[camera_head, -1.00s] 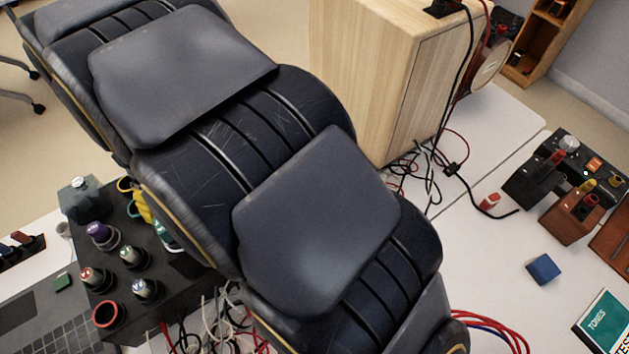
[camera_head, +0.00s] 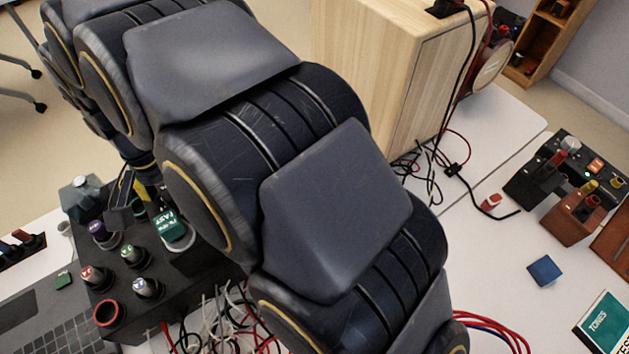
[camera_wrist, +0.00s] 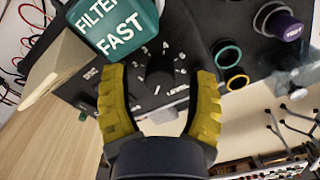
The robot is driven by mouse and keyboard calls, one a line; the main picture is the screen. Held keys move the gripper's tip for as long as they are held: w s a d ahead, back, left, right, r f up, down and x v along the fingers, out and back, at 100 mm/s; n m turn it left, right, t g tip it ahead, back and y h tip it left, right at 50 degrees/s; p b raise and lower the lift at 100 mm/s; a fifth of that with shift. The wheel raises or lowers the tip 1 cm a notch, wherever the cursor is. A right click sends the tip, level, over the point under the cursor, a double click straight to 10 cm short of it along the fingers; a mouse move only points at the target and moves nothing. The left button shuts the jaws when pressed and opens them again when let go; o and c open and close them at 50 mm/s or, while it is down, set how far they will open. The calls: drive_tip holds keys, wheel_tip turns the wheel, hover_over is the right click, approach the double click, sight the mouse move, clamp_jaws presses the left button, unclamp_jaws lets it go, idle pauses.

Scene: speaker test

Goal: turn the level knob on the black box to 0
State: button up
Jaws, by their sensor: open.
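The black box (camera_head: 190,285) stands at the lower left of the head view, with several coloured knobs on top. In the wrist view the dark level knob (camera_wrist: 160,68) sits on the box, with a ring of white numbers and the word LEVEL beside it. I cannot make out where its pointer stands. My gripper (camera_wrist: 160,74) is open, its yellow fingers on either side of the level knob in the picture. Whether they touch it is unclear. In the head view my gripper (camera_head: 122,198) is partly hidden at the box's far side, and the level knob cannot be made out.
A teal FILTER FAST cap (camera_wrist: 118,24) stands close to the left finger. A purple TEST knob (camera_wrist: 283,26) and a teal-ringed socket (camera_wrist: 227,54) lie to the right. A wooden speaker cabinet (camera_head: 365,70) stands behind my arm. Loose cables (camera_head: 225,315) lie beside the box.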

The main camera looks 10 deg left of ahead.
sight(170, 192)
drive_tip(key=m, duration=0.3)
drive_tip(key=shift+m, duration=0.3)
wheel_tip(170, 192, up, 8)
drive_tip(key=shift+w+f, duration=0.1)
drive_tip(key=s+d+r+n+g, duration=0.1)
drive_tip(key=d+r+n, duration=0.1)
drive_tip(key=d, duration=2.6)
drive_tip(key=shift+s+d+r, duration=0.2)
drive_tip(key=shift+d+r, duration=0.1)
drive_tip(key=shift+r, duration=0.05)
